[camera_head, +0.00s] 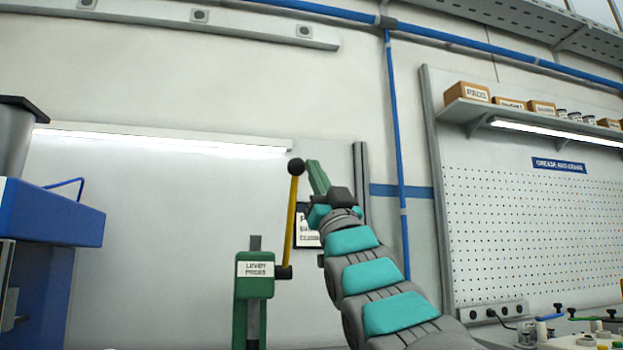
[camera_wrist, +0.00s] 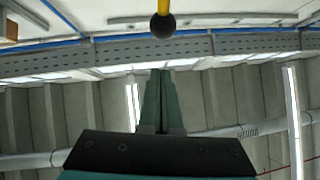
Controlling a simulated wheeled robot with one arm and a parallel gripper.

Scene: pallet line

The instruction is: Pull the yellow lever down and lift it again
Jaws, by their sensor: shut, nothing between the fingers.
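The yellow lever (camera_head: 290,225) stands nearly upright in the head view, with a black ball knob (camera_head: 296,166) at its top. It joins the green lever press (camera_head: 254,285) at a dark pivot on the press's right side. My gripper (camera_head: 315,168) is just right of the knob, its green fingers pointing up and left. In the wrist view the knob (camera_wrist: 162,25) and the yellow lever's end (camera_wrist: 164,6) show beyond the fingertips of my gripper (camera_wrist: 160,73). The fingers are together and empty. A gap shows between knob and fingertips in the wrist view.
A blue machine (camera_head: 55,215) stands at the left. A small sign (camera_head: 306,228) hangs behind the lever. At the right are a pegboard (camera_head: 530,230), a shelf with boxes (camera_head: 468,92) and a bench with small items (camera_head: 580,340). Space above the knob looks clear.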

